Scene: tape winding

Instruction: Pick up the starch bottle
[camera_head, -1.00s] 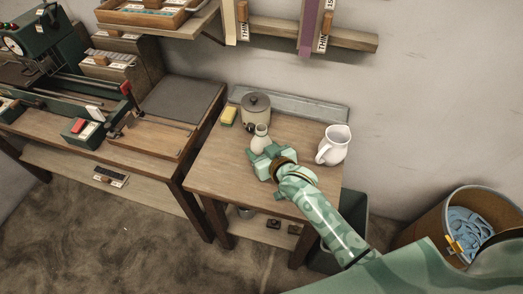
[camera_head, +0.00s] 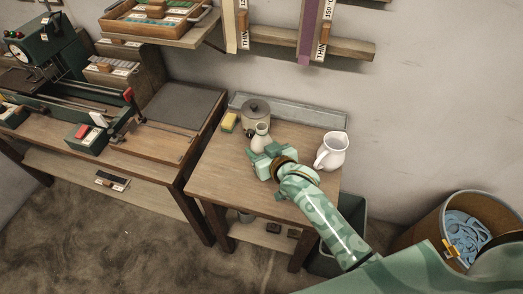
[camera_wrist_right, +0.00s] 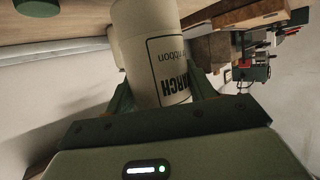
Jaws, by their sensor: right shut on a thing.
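The starch bottle (camera_head: 262,140) is a pale cream bottle over the small wooden table, in front of the lidded grey pot. My right gripper (camera_head: 264,152) is shut around its body. In the right wrist view the bottle (camera_wrist_right: 165,75) sits between the two green fingers (camera_wrist_right: 160,97), with part of a black-lettered label ending in "ARCH" and "ribbon" showing. The bottle's base is hidden by the gripper in the head view, so I cannot tell if it touches the table. My left gripper is not in view.
The wooden table (camera_head: 225,165) also holds the lidded pot (camera_head: 256,108), a yellow sponge (camera_head: 229,122) and a white jug (camera_head: 331,151) to the right. A workbench (camera_head: 150,150) with a machine stands at left. A bin with blue ribbon (camera_head: 465,232) is at right.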

